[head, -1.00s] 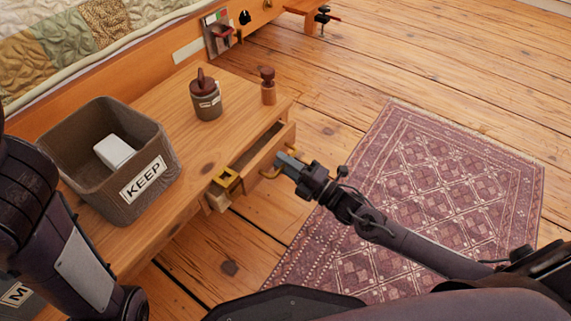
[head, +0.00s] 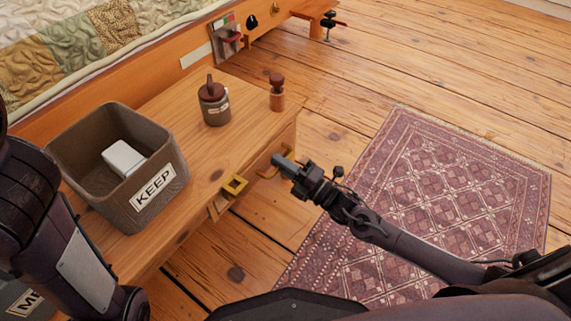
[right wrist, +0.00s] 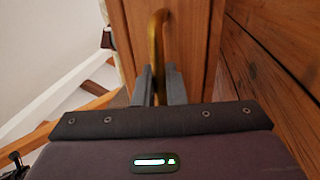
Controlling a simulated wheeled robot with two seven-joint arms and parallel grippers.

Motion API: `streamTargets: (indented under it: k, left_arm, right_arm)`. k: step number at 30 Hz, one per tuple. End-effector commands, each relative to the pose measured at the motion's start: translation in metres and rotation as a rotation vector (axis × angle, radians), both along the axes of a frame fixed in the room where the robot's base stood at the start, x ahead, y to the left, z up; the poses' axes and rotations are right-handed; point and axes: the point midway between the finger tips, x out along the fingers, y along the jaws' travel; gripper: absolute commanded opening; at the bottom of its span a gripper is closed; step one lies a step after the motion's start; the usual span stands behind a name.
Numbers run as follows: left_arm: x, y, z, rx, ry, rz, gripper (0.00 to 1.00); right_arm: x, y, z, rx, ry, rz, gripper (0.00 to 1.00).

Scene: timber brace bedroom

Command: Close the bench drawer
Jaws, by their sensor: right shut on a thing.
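The bench (head: 215,160) is a light wooden top at the left of the head view. The drawer's brass pull handle (head: 264,173) is partly hidden by my right gripper (head: 279,161). In the right wrist view, the brass handle (right wrist: 157,45) stands between the two fingers (right wrist: 157,85), in front of the wooden drawer front (right wrist: 190,50). The right gripper is shut on this handle. My left arm shows at the left edge, but its gripper is out of view.
On the bench stand a grey KEEP bin (head: 150,200) holding a white box (head: 122,157), a dark lidded jar (head: 213,106) and a small wooden stamp (head: 277,95). A patterned rug (head: 430,200) covers open floor at right.

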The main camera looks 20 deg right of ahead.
Motion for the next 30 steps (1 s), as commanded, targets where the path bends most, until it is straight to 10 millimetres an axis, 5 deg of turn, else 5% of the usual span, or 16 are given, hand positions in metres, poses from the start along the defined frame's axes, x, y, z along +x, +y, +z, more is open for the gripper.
streamTargets:
  k: [4, 5, 8, 19, 30]
  left_arm:
    - [0.0, 0.0, -0.001, 0.001, 0.0, -0.001, 0.58]
    - [0.0, 0.0, -0.001, 0.001, 0.0, -0.001, 0.58]
    - [0.0, -0.001, -0.001, 0.001, 0.0, -0.003, 0.58]
    - [0.0, -0.001, 0.003, 0.001, 0.0, -0.005, 0.58]
    - [0.0, -0.001, 0.033, 0.001, 0.0, -0.005, 0.58]
  right_arm:
    - [0.003, 0.0, 0.001, -0.001, 0.001, -0.005, 0.0]
    - [0.003, 0.0, 0.001, -0.001, 0.001, -0.005, 0.12]
    - [0.003, 0.0, 0.001, 0.0, 0.0, -0.005, 0.25]
    - [-0.002, -0.002, 0.0, -0.001, 0.004, -0.004, 0.26]
    - [-0.046, -0.038, -0.009, -0.003, 0.002, -0.005, 0.26]
